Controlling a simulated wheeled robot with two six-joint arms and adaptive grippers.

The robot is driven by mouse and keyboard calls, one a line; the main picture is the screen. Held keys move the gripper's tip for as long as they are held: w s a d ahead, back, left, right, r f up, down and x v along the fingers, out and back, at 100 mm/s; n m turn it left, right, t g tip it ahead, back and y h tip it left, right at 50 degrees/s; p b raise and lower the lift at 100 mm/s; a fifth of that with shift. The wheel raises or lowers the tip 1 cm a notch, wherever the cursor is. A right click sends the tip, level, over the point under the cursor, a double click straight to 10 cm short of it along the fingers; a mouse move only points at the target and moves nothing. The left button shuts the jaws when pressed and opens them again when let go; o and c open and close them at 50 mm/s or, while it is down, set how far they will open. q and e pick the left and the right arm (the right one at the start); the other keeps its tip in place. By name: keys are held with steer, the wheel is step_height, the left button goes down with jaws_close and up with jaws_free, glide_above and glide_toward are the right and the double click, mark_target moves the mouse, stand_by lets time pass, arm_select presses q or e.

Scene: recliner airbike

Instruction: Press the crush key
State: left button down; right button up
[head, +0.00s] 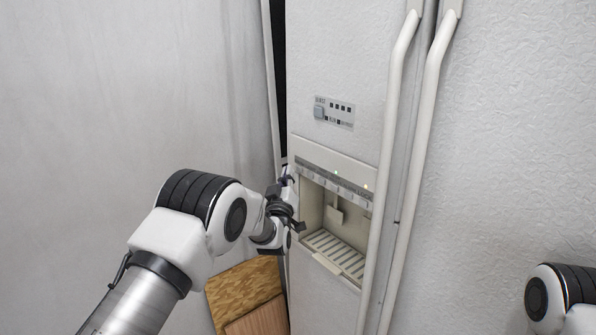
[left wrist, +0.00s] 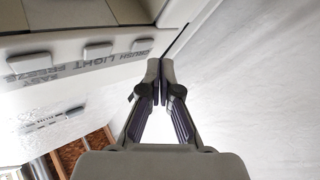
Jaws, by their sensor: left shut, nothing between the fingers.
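The refrigerator's dispenser has a slanted key strip (head: 335,182) above its recess in the head view. In the left wrist view the strip passes across the upper left with light grey keys. The crush key (left wrist: 142,44) is the end key nearest my fingers, beside the partly covered "CRUSH" lettering. My left gripper (left wrist: 160,66) is shut and empty, its tips just beside that key; I cannot tell whether they touch it. In the head view my left gripper (head: 288,178) is at the left end of the dispenser, hiding that end of the strip. My right gripper is out of view.
The dispenser recess (head: 345,222) with a paddle and drip grille lies to the right of my left gripper. Two long door handles (head: 400,150) stand farther right. A small control panel (head: 334,112) is above. A wall (head: 130,100) is on the left.

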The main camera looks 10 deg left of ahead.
arm_select(q)
steer(key=shift+w+d+b, duration=0.3)
steer(key=shift+w+b, duration=0.05)
steer(key=shift+w+d+b, duration=0.2)
steer(key=shift+w+b, duration=0.1)
steer(key=shift+b, duration=0.05)
stand_by(0.5)
steer(key=shift+s, duration=0.1)
steer(key=shift+s+a, duration=0.5)
steer(key=shift+s, duration=0.1)
steer(key=s+a, duration=0.3)
steer(key=s, duration=0.1)
steer(key=shift+s+a, duration=0.4)
